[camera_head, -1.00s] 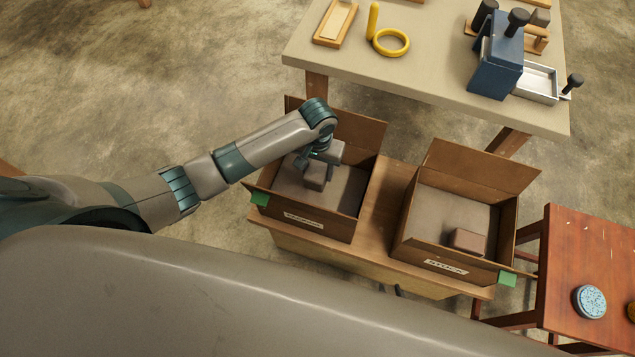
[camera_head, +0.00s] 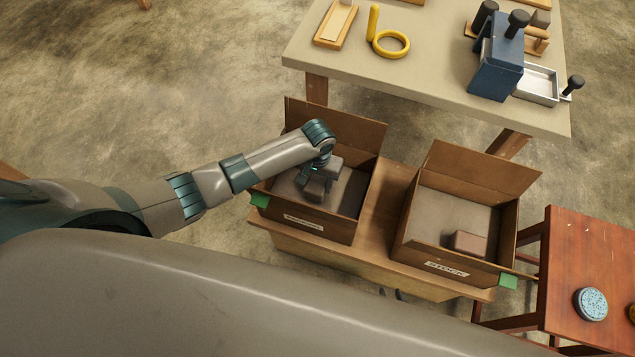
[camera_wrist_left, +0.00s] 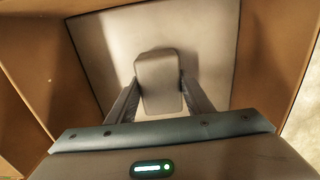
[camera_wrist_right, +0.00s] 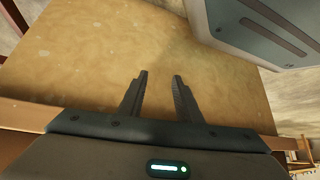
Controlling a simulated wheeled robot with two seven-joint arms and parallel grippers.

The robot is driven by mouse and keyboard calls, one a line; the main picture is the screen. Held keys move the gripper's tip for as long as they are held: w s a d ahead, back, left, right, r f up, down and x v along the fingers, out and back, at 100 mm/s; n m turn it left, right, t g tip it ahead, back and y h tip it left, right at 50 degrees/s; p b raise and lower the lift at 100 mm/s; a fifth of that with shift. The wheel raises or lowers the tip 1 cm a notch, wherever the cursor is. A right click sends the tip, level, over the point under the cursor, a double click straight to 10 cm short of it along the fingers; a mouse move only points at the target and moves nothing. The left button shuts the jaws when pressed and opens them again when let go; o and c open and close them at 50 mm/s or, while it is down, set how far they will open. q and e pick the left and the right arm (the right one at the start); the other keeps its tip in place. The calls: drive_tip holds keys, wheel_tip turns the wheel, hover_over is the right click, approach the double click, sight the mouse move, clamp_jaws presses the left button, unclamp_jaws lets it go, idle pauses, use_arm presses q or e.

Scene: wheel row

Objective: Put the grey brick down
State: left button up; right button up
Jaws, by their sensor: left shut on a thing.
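The grey brick (camera_wrist_left: 160,80) is between the two fingers of my left gripper (camera_wrist_left: 158,98), which is shut on it. In the head view, my left gripper (camera_head: 316,186) is inside the left cardboard box (camera_head: 345,228), low over its grey floor. I cannot tell whether the brick touches the floor. My right gripper (camera_wrist_right: 160,76) is open and empty in the right wrist view, above a tan surface. It is not visible in the head view.
The right box (camera_head: 408,236), labelled STOCK, holds a brownish brick (camera_head: 468,242). Both boxes have raised back flaps and stand on a wooden bench (camera_head: 380,228). A table (camera_head: 420,82) with yellow parts and a blue device stands behind. A red-brown stool (camera_head: 580,250) is at right.

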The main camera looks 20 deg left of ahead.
use_arm(q)
drive_tip(key=shift+f, duration=0.3)
use_arm(e)
drive_tip(key=shift+r, duration=0.1)
use_arm(q)
drive_tip(key=shift+f, duration=0.15)
use_arm(e)
drive_tip(key=shift+w, duration=0.1)
use_arm(q)
drive_tip(key=o, duration=1.4)
drive_tip(key=shift+o, duration=0.9)
use_arm(e)
drive_tip(key=shift+w, duration=0.45)
